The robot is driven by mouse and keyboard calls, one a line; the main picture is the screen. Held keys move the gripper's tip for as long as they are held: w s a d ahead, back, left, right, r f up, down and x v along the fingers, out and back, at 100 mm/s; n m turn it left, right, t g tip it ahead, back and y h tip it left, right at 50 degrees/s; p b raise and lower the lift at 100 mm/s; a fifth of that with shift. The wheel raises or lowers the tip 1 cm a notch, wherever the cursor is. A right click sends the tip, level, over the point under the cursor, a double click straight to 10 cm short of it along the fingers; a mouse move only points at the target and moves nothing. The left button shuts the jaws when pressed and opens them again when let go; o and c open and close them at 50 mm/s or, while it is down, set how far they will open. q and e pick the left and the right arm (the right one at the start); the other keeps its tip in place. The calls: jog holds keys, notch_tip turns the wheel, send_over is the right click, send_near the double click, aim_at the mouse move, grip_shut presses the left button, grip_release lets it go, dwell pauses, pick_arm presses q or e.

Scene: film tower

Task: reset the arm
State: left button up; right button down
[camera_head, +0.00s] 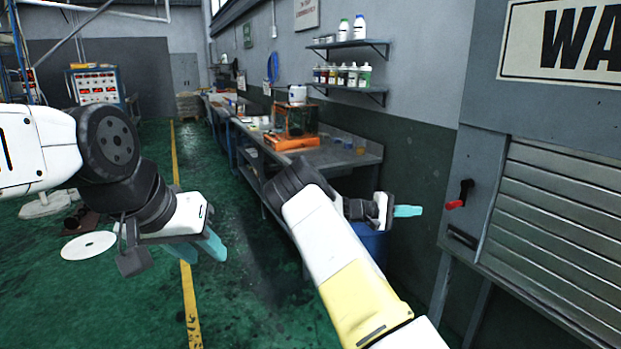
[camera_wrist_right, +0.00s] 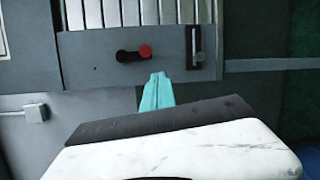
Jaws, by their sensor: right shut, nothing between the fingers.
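My left gripper (camera_head: 205,250) hangs at the left of the head view, pointing down over the green floor. Its two teal fingers stand apart with nothing between them. My right arm reaches up from the bottom of the head view, and my right gripper (camera_head: 410,211) points right, toward the grey cabinet (camera_head: 463,190). Its teal fingers are together and empty. In the wrist view the right gripper (camera_wrist_right: 157,92) is shut below the red-tipped black handle (camera_wrist_right: 134,54); I cannot tell the distance between them. The handle also shows in the head view (camera_head: 460,195).
A workbench (camera_head: 345,153) with an orange-based machine (camera_head: 292,127) runs along the wall behind my right arm. A blue drum (camera_head: 368,240) stands below my right gripper. Shelves (camera_head: 350,44) with bottles hang above.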

jog(key=s+m+g+y, duration=0.2)
jog(key=s+m+y, duration=0.2)
jog(key=s+y, duration=0.65)
jog(key=s+a+r+t+y, duration=0.2)
jog(key=s+a+r+y, duration=0.1)
jog(key=s+a+r, duration=0.2)
jog(key=s+a+r+n+t+y, duration=0.1)
jog(key=s+a+r, duration=0.4)
jog(key=s+a, duration=0.5)
jog(key=s+a+r+t+y, duration=0.4)
jog(key=s+a, duration=0.4)
jog(key=s, duration=0.5)
jog(key=shift+a+r+n+y, duration=0.3)
jog(key=shift+r+y, duration=0.15)
jog(key=shift+r, duration=0.3)
jog(key=shift+d, duration=0.1)
